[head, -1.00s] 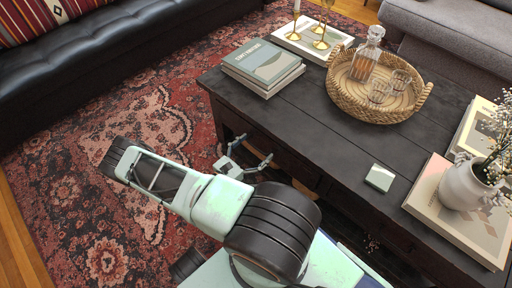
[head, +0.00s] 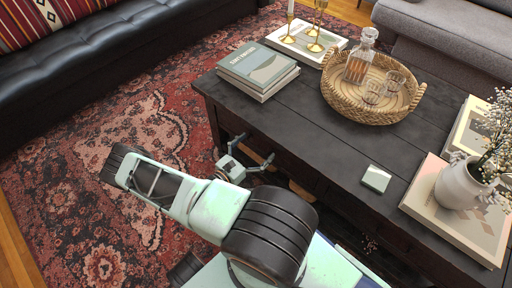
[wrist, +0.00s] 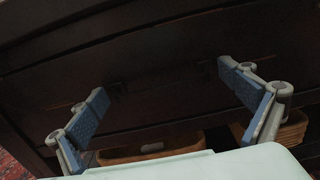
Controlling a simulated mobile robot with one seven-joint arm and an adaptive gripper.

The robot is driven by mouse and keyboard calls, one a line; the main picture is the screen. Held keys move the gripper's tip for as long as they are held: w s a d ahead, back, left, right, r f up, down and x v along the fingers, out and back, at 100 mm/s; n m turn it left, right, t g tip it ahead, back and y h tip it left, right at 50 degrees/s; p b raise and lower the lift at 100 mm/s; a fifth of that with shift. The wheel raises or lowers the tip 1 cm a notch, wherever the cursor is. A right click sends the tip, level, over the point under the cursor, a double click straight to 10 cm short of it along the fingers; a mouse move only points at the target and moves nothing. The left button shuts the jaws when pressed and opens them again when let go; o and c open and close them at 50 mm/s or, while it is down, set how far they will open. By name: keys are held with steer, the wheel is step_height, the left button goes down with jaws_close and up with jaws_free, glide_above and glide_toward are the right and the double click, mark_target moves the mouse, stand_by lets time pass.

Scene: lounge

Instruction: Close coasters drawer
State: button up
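The dark wooden coffee table (head: 320,120) has its drawer side facing me. In the wrist view its dark front (wrist: 160,65) fills most of the picture. I cannot tell the coasters drawer's edges apart from the rest of the front, or how far out it stands. My gripper (head: 248,158) is beside the table's front, below the top edge, near its left end. The wrist view shows my gripper (wrist: 165,98) open, with two blue-padded fingers wide apart and nothing between them. Whether the fingers touch the wood is unclear.
Woven baskets (wrist: 150,150) sit low under the front. On the tabletop are books (head: 258,68), a round wicker tray (head: 345,103) with a decanter and glasses, a small pale square (head: 376,179) and a white vase (head: 462,185). A patterned rug (head: 130,120) lies left.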

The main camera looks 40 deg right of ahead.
steer(key=shift+a, duration=0.1)
steer(key=a, duration=1.2)
steer(key=shift+s, duration=0.4)
